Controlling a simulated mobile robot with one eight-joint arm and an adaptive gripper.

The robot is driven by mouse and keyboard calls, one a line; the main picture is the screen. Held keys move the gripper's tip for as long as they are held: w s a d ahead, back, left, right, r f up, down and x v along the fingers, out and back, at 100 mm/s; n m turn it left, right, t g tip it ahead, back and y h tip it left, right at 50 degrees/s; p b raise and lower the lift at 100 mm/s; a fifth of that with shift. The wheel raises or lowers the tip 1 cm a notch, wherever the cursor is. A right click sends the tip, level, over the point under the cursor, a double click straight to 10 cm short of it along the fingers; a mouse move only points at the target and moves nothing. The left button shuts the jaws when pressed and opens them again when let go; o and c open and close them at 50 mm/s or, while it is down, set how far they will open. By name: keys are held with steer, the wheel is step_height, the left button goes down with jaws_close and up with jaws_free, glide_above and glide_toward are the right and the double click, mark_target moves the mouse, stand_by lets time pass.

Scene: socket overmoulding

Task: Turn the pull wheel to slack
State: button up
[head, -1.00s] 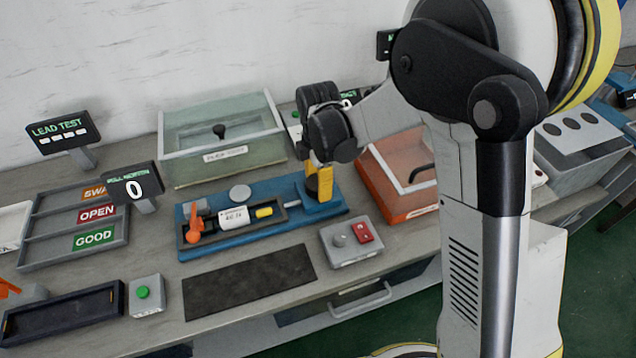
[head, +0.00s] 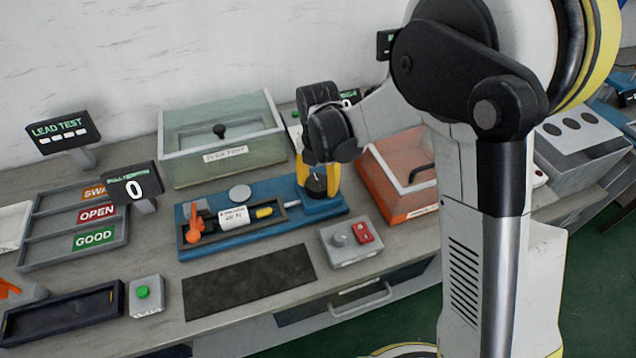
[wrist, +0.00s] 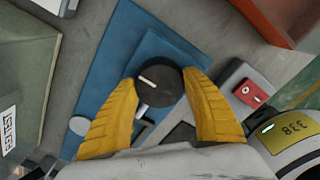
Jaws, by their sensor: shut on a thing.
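The pull wheel (wrist: 158,88) is a dark round knob with a white pointer line, on the right end of the blue pull tester (head: 266,241). In the wrist view the pointer runs toward the upper left of the knob. My gripper (wrist: 160,92) has yellow fingers on either side of the wheel, shut on it from above. In the head view my gripper (head: 318,184) stands over the wheel, with the dark knob (head: 317,184) partly showing between the fingers. A white labelled part with a yellow end (head: 236,219) and an orange lever (head: 195,228) sit in the tester's tray.
A display (head: 134,187) reads 0. A grey box with a red switch (head: 352,242) stands at the front right. An orange-red bin (head: 400,170) is right of my gripper, and a clear-lidded box (head: 222,140) is behind. A dark mat (head: 250,281) lies bare in front.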

mark_target(318, 182)
stand_by(0.3)
steer(key=o, duration=1.2)
steer(key=shift+o, duration=0.2)
step_height(318, 182, up, 12)
